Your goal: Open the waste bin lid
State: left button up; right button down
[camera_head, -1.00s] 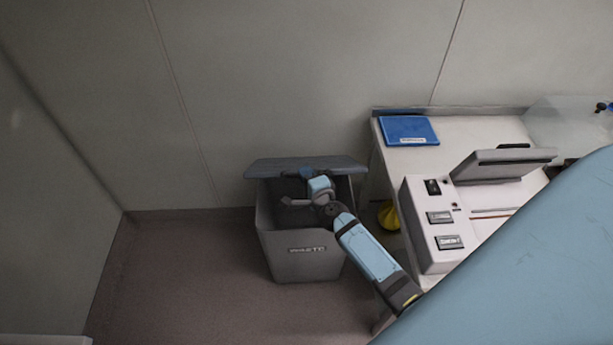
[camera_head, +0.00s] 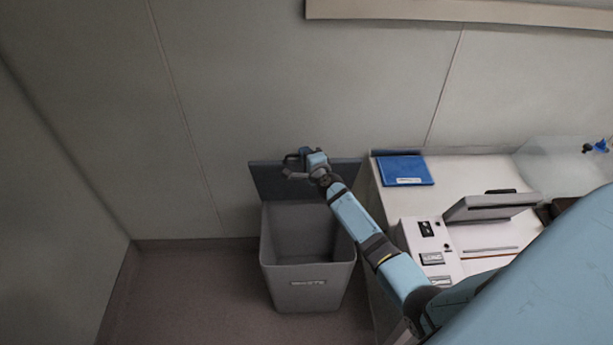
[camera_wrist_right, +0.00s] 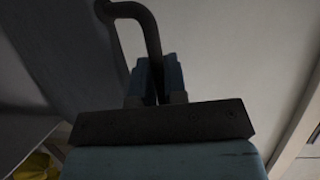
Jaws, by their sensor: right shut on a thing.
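The grey waste bin (camera_head: 306,273) with a label on its front stands on the floor against the wall. Its dark lid (camera_head: 267,181) is raised steeply at the back, and the inside of the bin shows and looks empty. My right gripper (camera_head: 291,160) is at the lid's upper edge. In the right wrist view the gripper (camera_wrist_right: 157,80) is shut on a dark bent handle (camera_wrist_right: 135,12). The exact contact is small and dark. My left gripper is not in view.
A white bench (camera_head: 470,175) stands right of the bin, with a blue folder (camera_head: 404,170) and a device with a raised panel (camera_head: 490,205) on it. A yellow thing (camera_wrist_right: 38,167) shows low in the wrist view. The floor left of the bin is clear.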

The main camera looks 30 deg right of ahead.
jog(key=w+d+r, duration=0.2)
jog(key=w+d, duration=0.1)
jog(key=w, duration=0.2)
dwell(0.3)
jog(key=c, duration=1.2)
grip_release()
